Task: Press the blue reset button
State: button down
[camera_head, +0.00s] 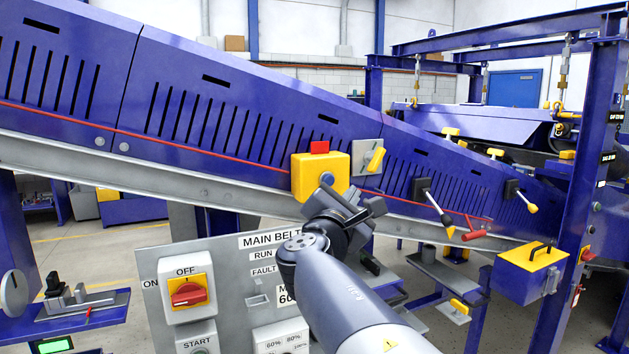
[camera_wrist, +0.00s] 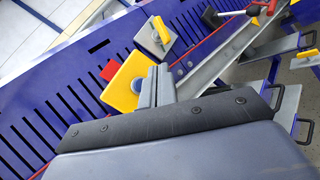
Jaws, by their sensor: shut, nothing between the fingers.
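The blue reset button (camera_head: 327,179) is a small round button on the front face of a yellow box (camera_head: 304,176) mounted on the blue conveyor side. A red block (camera_head: 319,147) stands on top of the box. In the wrist view the yellow box (camera_wrist: 122,92) is just beyond the fingers, and the button is partly visible at best beside them. My gripper (camera_head: 326,199) is shut and empty, its tips close to the lower front of the box. Whether the tips touch the button cannot be told. My gripper also shows in the wrist view (camera_wrist: 157,80).
A grey plate with a yellow switch (camera_head: 375,160) sits right of the box. A red pull cord (camera_head: 215,156) runs along the conveyor. The main belt panel (camera_head: 222,290) with a red rotary switch (camera_head: 189,293) stands below left. Yellow-tipped levers (camera_head: 437,205) project at right.

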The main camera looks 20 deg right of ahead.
aim_at(329, 180)
jog(key=w, duration=0.6)
jog(key=shift+w+a+p, duration=0.15)
jog(key=shift+w+p, duration=0.1)
jog(key=shift+p, duration=0.1)
dwell(1.7)
jog(key=shift+w, duration=0.45)
jog(key=shift+w, duration=0.5)
dwell(0.6)
jog(key=shift+s, duration=0.15)
jog(key=shift+s+b, duration=0.45)
jog(key=shift+s, duration=0.35)
